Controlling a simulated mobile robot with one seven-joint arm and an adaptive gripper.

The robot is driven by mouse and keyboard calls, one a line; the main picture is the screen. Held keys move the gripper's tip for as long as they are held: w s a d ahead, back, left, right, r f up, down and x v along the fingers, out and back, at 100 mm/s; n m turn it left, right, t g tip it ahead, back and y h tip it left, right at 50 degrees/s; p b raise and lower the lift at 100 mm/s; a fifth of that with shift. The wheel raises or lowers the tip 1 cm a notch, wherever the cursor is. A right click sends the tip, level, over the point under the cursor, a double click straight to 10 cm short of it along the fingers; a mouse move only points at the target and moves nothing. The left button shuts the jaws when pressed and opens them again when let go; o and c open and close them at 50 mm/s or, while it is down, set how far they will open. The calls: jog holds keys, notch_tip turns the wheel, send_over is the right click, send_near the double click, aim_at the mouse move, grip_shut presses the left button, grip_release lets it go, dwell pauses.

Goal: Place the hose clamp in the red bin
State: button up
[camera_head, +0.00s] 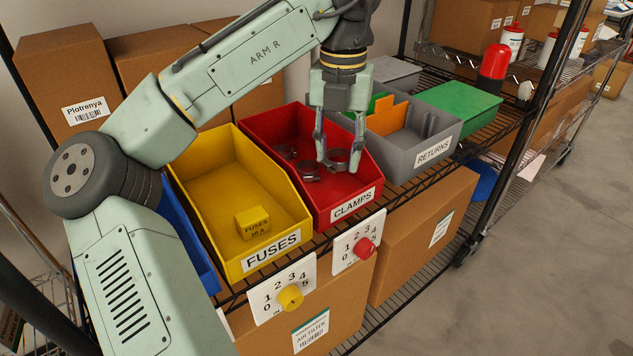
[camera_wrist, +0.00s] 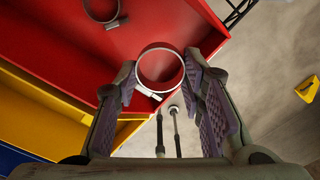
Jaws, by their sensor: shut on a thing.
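The red bin (camera_head: 263,131) labelled CLAMPS stands on the wire shelf between the yellow and grey bins. My gripper (camera_head: 337,152) is over the front part of the red bin. It is shut on a ring-shaped metal hose clamp (camera_head: 338,159). In the wrist view the clamp (camera_wrist: 160,70) sits between the two fingertips (camera_wrist: 165,82), with the red bin (camera_wrist: 160,25) below it. Other clamps (camera_head: 308,171) lie on the red bin's floor, and one (camera_wrist: 102,10) shows at the top of the wrist view. The exact height of the held clamp above the floor is hard to tell.
The yellow FUSES bin (camera_head: 205,175) is on the left, with a blue bin (camera_head: 185,235) beyond it. The grey RETURNS bin (camera_head: 410,158) on the right holds orange and green items. Dials (camera_head: 365,248) hang on the shelf front. Cardboard boxes stand behind and below.

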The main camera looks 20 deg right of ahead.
aim_at(331, 156)
jog(key=f, duration=0.1)
jog(key=a+f, duration=0.1)
jog(key=f, duration=0.1)
jog(key=shift+w, duration=0.2)
jog(key=shift+f, duration=2.15)
jog(key=shift+f, duration=0.15)
jog(key=o, duration=1)
notch_tip(331, 156, up, 12)
jog(key=shift+r+p, duration=0.15)
jog(key=shift+p, duration=0.45)
